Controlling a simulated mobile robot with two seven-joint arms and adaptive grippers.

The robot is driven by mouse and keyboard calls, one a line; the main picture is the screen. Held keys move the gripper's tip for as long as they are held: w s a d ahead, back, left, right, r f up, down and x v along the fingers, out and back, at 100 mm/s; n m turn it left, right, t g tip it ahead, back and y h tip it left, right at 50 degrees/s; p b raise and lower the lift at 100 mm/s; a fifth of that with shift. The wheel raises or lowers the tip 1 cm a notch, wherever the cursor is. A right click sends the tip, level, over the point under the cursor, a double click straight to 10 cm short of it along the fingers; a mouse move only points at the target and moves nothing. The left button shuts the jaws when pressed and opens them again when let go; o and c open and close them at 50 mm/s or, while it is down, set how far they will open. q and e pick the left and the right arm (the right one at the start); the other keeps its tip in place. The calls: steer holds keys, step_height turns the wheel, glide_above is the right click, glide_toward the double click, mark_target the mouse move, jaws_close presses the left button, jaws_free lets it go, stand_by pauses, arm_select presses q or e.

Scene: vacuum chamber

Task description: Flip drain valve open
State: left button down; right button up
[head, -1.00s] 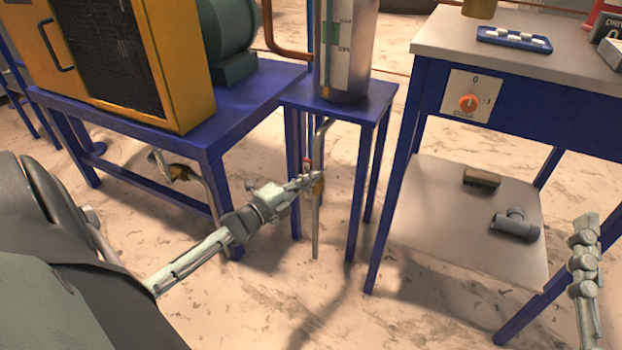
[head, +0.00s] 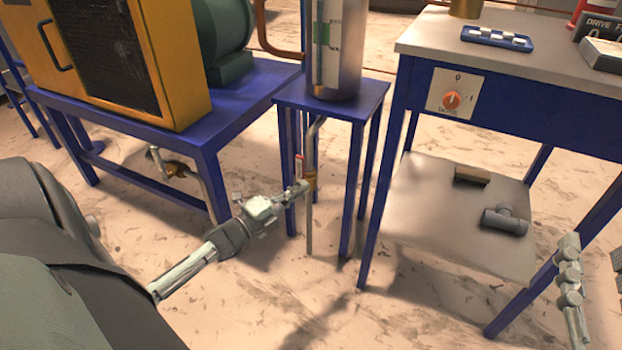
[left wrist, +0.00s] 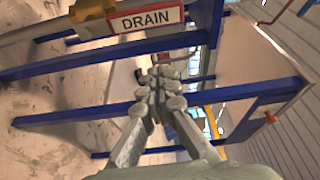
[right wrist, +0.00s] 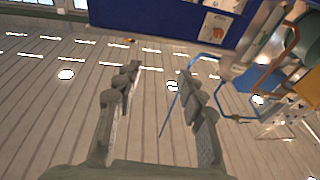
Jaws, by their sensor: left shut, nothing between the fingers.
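The drain valve (head: 311,181) is a brass body on the thin pipe below the silver tank. A red and white DRAIN label (head: 299,166) stands upright beside it. In the left wrist view the brass valve (left wrist: 90,9) and the DRAIN label (left wrist: 146,18) lie at the top left, partly cut off by the frame edge. My left gripper (head: 300,187) is shut and empty, its fingertips close to the valve in the head view; I cannot tell whether they touch. My right gripper (right wrist: 156,82) is open and empty, away from the valve; it shows at the lower right (head: 568,265).
The tank (head: 336,60) stands on a small blue stand (head: 362,97). A blue bench (head: 235,108) with a yellow machine is to the left. A blue table (head: 545,101) with an orange knob (head: 452,99) is to the right. Floor in front is clear.

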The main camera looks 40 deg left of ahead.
arm_select(q)
steer(key=shift+s+a+r, duration=0.1)
steer(key=shift+s, duration=0.95)
steer(key=shift+s+a, duration=0.1)
steer(key=shift+s, duration=0.95)
arm_select(e)
steer(key=shift+w+d+f+g+h, duration=0.15)
steer(key=shift+d+f+g, duration=0.1)
steer(key=shift+f, duration=0.35)
steer(key=shift+w+d+f+g+h, duration=0.15)
steer(key=shift+f+g, duration=0.1)
steer(key=shift+f, duration=0.3)
